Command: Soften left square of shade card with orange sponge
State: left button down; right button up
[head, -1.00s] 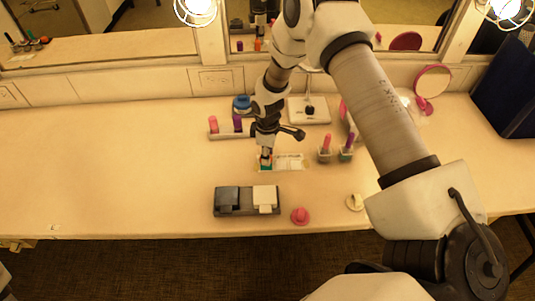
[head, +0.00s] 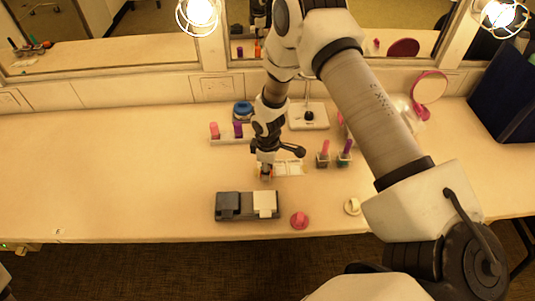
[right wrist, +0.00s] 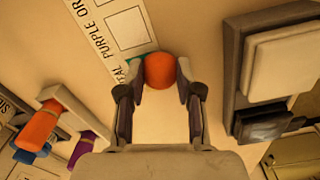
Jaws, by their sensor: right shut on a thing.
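The shade card (head: 290,168) lies flat on the counter, white with printed squares. In the right wrist view the card (right wrist: 113,25) shows printed words, and a sliver of teal (right wrist: 133,64) shows at its end square beside the sponge. My right gripper (head: 265,175) is at the card's left end, pointing down. It is shut on the orange sponge (right wrist: 160,70), a rounded piece between the fingertips (right wrist: 160,92). The sponge covers part of the left square; whether it touches the card I cannot tell. My left gripper is not in view.
Upright lipsticks (head: 324,150) stand right of the card. A tube rack (head: 225,139) is behind left. The counter's left is clear.

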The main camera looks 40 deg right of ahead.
notch_tip(320, 180, up, 7)
jog(key=p, duration=0.5)
jog(key=shift+p, duration=0.4)
